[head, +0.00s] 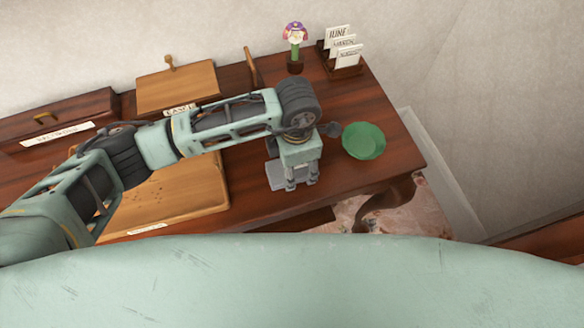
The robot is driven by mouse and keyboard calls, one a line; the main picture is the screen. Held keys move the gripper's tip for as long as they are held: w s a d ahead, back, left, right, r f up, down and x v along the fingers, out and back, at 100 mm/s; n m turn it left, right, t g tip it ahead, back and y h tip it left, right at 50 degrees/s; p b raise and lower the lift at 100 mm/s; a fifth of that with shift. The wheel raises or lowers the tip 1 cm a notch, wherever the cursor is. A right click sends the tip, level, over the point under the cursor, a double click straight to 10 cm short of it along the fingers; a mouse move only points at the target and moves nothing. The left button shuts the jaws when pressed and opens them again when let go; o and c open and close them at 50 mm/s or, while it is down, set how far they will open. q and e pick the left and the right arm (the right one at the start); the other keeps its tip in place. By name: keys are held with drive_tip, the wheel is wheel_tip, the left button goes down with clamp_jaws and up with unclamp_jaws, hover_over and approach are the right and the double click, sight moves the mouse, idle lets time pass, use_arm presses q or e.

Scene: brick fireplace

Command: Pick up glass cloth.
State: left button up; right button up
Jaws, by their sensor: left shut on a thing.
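A small grey folded cloth (273,175), which looks like the glass cloth, is at the front right part of the wooden desk. My left gripper (301,184) points down at its right side and is shut on it. The gripper hides part of the cloth. I cannot tell whether the cloth touches the desk or is slightly raised. My right gripper is not in view.
A green bowl (363,141) stands right of my left gripper, near the desk's right edge. A potted flower figure (294,47) and a card calendar (342,50) stand at the back. A wooden tray (206,197) and upright board (177,88) are left.

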use_arm(q)
drive_tip(key=shift+r, duration=0.1)
drive_tip(key=shift+c, duration=0.2)
drive_tip(key=shift+r, duration=0.25)
wheel_tip(320, 180, up, 4)
drive_tip(key=shift+s+d+f+b, duration=0.15)
drive_tip(key=shift+f+b, duration=0.1)
drive_tip(key=shift+b, duration=0.55)
drive_tip(key=s+d+r+b, duration=0.2)
drive_tip(key=s+d+r, duration=0.4)
drive_tip(key=s, duration=0.3)
drive_tip(key=shift+d+r, duration=0.4)
drive_tip(key=shift+d, duration=0.05)
